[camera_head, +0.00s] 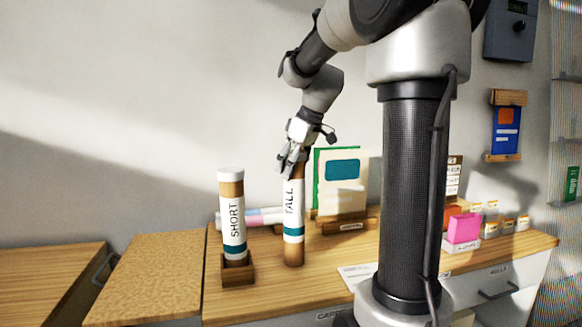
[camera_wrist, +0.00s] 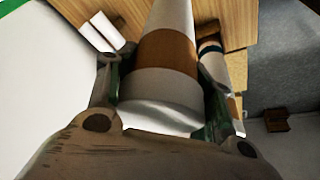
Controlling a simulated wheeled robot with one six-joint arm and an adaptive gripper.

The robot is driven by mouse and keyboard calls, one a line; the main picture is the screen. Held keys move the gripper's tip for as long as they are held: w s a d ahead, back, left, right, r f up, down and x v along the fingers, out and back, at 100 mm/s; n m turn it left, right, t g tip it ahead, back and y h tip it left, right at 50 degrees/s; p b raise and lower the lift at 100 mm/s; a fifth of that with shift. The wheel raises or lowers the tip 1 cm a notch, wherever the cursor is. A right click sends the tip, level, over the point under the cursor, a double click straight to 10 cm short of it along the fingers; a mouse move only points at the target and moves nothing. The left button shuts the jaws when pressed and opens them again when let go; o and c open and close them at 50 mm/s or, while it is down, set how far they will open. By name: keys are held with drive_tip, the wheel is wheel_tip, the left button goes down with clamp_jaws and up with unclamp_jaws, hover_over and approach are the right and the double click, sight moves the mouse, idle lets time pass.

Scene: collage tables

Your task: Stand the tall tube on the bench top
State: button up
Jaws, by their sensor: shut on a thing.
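The tall tube (camera_head: 293,215), brown with a white "TALL" label and a teal band, is upright or nearly so over the bench top (camera_head: 330,262). My gripper (camera_head: 291,163) is shut on its upper end from above and hides its top. In the wrist view the tube (camera_wrist: 167,50) runs away from between my fingers (camera_wrist: 165,100). Its lower end appears at the bench surface; I cannot tell whether it touches. The short tube (camera_head: 232,215), with a white cap and "SHORT" label, stands to the left in a small wooden holder (camera_head: 238,270).
Behind the tall tube are a pale roll (camera_head: 252,217) lying down and a card with a teal patch (camera_head: 342,180) on a wooden stand. A pink block (camera_head: 463,228) and small boxes are at the right. A white sheet (camera_head: 357,275) lies near the front. A lower wooden surface (camera_head: 150,275) is at left.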

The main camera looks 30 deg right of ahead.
drive_tip(key=o, duration=1.5)
drive_tip(key=v, duration=1.1)
drive_tip(key=shift+r, duration=0.1)
drive_tip(key=s+a+f+m, duration=0.2)
drive_tip(key=s+f, duration=0.4)
drive_tip(key=s, duration=0.1)
drive_tip(key=s+a+f+m+h, duration=0.1)
drive_tip(key=s+a+f+m, duration=0.1)
drive_tip(key=s+f, duration=0.3)
drive_tip(key=s+a+f+m+h, duration=0.1)
drive_tip(key=s+a+f, duration=0.1)
drive_tip(key=s+f, duration=0.4)
drive_tip(key=shift+s+a+f+m, duration=0.1)
drive_tip(key=shift+s+f+m, duration=0.1)
drive_tip(key=shift+s, duration=0.5)
drive_tip(key=shift+s+a+f+m, duration=0.1)
drive_tip(key=shift+s+m, duration=0.1)
drive_tip(key=shift+s, duration=0.55)
